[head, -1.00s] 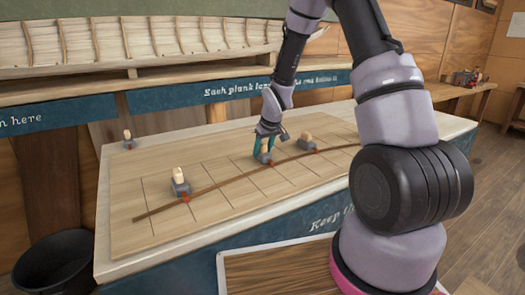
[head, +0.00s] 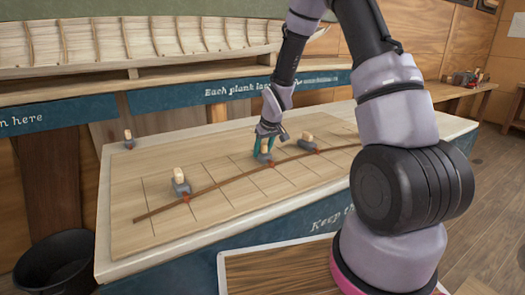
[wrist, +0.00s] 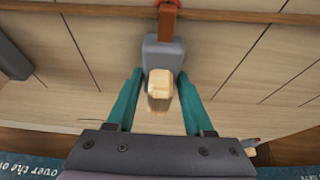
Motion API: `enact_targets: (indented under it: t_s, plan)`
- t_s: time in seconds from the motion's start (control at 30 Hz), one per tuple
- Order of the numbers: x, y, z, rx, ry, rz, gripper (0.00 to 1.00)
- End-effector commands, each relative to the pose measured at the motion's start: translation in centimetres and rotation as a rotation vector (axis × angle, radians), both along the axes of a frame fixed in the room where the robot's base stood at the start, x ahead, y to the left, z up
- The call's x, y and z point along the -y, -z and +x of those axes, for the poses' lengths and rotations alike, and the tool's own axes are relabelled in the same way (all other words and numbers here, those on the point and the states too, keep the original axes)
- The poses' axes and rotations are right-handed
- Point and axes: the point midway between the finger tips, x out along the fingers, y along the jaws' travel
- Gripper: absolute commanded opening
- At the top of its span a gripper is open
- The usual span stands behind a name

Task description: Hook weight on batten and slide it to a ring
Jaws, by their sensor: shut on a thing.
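My gripper (head: 267,143) is shut on a grey weight with a pale wooden knob (head: 263,152), low over the board. In the wrist view the teal fingers of my gripper (wrist: 160,76) close on both sides of the weight (wrist: 163,52). Its reddish-brown hook reaches the thin brown batten (wrist: 235,16), with an orange-red ring mark at the hook's tip; whether they coincide exactly I cannot tell. The batten (head: 215,188) curves across the board. Other weights sit at it on the left (head: 181,186) and right (head: 307,143), each beside a red mark.
Another weight (head: 129,139) stands at the board's far-left corner, away from the batten. The pale lined board (head: 150,195) lies on a bench. A black bucket (head: 55,265) stands at the left, and a wooden panel (head: 275,275) lies in front.

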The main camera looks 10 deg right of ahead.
Motion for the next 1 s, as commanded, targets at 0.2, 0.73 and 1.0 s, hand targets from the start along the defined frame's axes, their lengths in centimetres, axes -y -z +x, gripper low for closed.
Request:
enact_targets:
  t_s: [0.2,0.73,1.0]
  plan:
    - [0.0,0.0,0.1,0.003,0.0,0.001,0.0]
    - [0.0,0.2,-0.1,-0.002,0.0,-0.001,0.87]
    - [0.3,-2.3,-0.9,0.003,0.0,0.0,0.87]
